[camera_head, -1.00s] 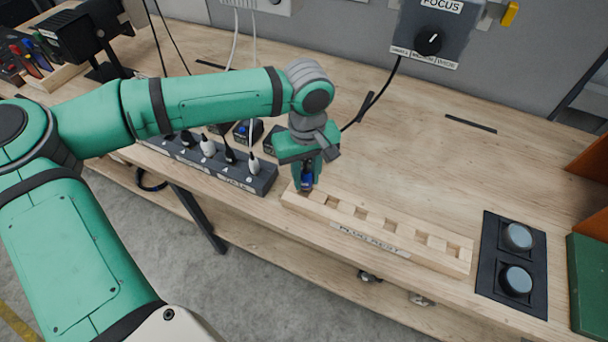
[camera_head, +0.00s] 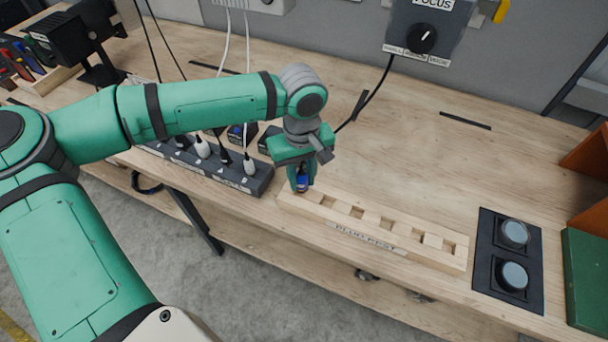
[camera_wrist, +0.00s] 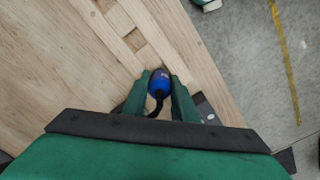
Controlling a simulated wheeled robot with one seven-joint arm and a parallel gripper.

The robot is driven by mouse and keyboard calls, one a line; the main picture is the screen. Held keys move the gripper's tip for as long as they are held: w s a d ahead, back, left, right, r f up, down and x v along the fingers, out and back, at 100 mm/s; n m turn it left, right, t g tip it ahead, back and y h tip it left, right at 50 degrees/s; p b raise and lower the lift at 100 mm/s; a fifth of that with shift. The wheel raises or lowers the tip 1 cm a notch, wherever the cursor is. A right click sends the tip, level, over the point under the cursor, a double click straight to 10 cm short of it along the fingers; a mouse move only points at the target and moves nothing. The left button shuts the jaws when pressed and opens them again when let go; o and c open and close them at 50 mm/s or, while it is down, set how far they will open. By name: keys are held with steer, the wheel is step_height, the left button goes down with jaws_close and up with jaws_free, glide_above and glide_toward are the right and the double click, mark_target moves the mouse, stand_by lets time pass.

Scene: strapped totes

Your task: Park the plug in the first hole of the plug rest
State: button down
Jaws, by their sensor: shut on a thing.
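The plug is blue and dark; in the head view the plug (camera_head: 302,183) sits between the fingers of my gripper (camera_head: 301,188). In the wrist view the blue plug (camera_wrist: 160,80) shows between the two fingertips, with a dark cord curling back from it. My gripper is shut on it and points down over the left end of the plug rest (camera_head: 440,262), a long pale wooden block with a row of square holes. The plug's lower end and the hole beneath are hidden, so I cannot tell how deep it sits. Several holes to the right are empty.
A black power strip (camera_head: 215,170) with plugs lies left of the rest. A black panel with two round knobs (camera_head: 508,262) is at the right, beside a green box (camera_head: 588,278). The table's front edge runs just below the rest. The table behind it is mostly clear.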

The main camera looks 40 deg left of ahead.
steer(key=shift+s+f, duration=0.15)
steer(key=shift+f, duration=0.1)
steer(key=shift+f, duration=0.7)
steer(key=c, duration=1.4)
jaws_free()
steer(key=shift+o, duration=0.2)
step_height(320, 180, up, 11)
steer(key=shift+f, duration=0.1)
